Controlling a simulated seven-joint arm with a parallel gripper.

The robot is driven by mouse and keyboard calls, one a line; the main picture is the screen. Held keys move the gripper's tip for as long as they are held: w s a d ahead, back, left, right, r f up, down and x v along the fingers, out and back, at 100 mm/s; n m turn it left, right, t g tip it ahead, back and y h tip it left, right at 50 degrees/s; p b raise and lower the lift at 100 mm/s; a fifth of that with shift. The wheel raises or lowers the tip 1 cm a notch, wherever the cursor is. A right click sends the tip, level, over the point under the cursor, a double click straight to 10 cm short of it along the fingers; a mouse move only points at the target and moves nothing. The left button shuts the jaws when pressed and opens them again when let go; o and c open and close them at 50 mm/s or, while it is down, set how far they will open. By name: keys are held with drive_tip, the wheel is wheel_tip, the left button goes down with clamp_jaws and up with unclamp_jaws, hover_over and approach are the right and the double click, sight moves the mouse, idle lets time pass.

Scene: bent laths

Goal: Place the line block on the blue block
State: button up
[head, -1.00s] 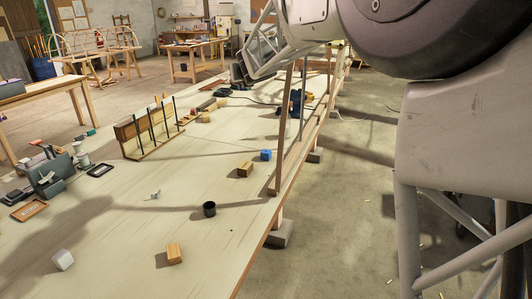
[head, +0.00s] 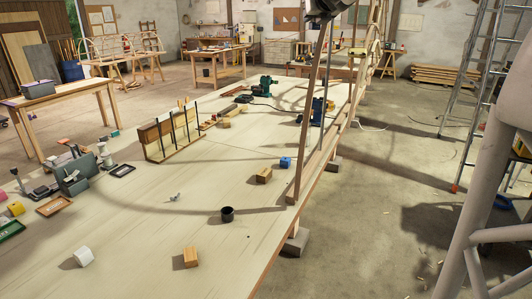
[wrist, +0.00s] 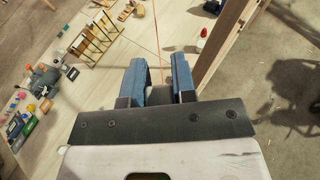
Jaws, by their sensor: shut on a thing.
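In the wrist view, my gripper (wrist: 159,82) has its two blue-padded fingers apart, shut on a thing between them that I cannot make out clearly. A thin reddish line runs up the picture from this gap. The small blue block (head: 286,163) lies on the long pale table in the head view, close to the upright lath. A wooden block (head: 264,175) sits just left of and in front of it, and a second wooden block (head: 191,257) lies nearer the front. I cannot tell for certain which thing is the line block.
An upright wooden lath (head: 312,115) stands at the table's right edge, beside the blue block. A black cup (head: 227,214), a white block (head: 82,257) and a slotted wooden rack (head: 171,136) stand on the long table (head: 130,215). Open table lies between them.

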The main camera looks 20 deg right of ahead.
drive_tip(key=w+d+f, duration=0.2)
drive_tip(key=d+f, duration=1.6)
drive_tip(key=w+a+f+n+g+y, duration=0.1)
drive_tip(key=a+f+n+y, duration=0.2)
drive_tip(key=a+f, duration=0.4)
drive_tip(key=w+a+f+n+g+y, duration=0.1)
drive_tip(key=a+f+n+y, duration=0.2)
drive_tip(key=a+f, duration=0.4)
drive_tip(key=w+a+f+n+g+y, duration=0.2)
drive_tip(key=a+f, duration=0.5)
drive_tip(key=f, duration=1.1)
drive_tip(key=n+y, duration=0.1)
drive_tip(key=y, duration=0.1)
drive_tip(key=shift+a+f+n+y, duration=0.3)
drive_tip(key=shift+a+f+n, duration=0.05)
drive_tip(key=shift+f+n, duration=0.05)
drive_tip(key=shift+w, duration=0.2)
drive_tip(key=shift+w+d+f, duration=0.25)
drive_tip(key=shift+w+d, duration=0.45)
drive_tip(key=shift+w, duration=1.85)
drive_tip(key=shift+w+d+f, duration=0.25)
drive_tip(key=shift+w+d, duration=0.45)
drive_tip(key=shift+w, duration=1.85)
drive_tip(key=shift+w+d+f, duration=0.25)
drive_tip(key=shift+w+d, duration=0.45)
drive_tip(key=shift+w, duration=1.85)
drive_tip(key=shift+f, duration=0.1)
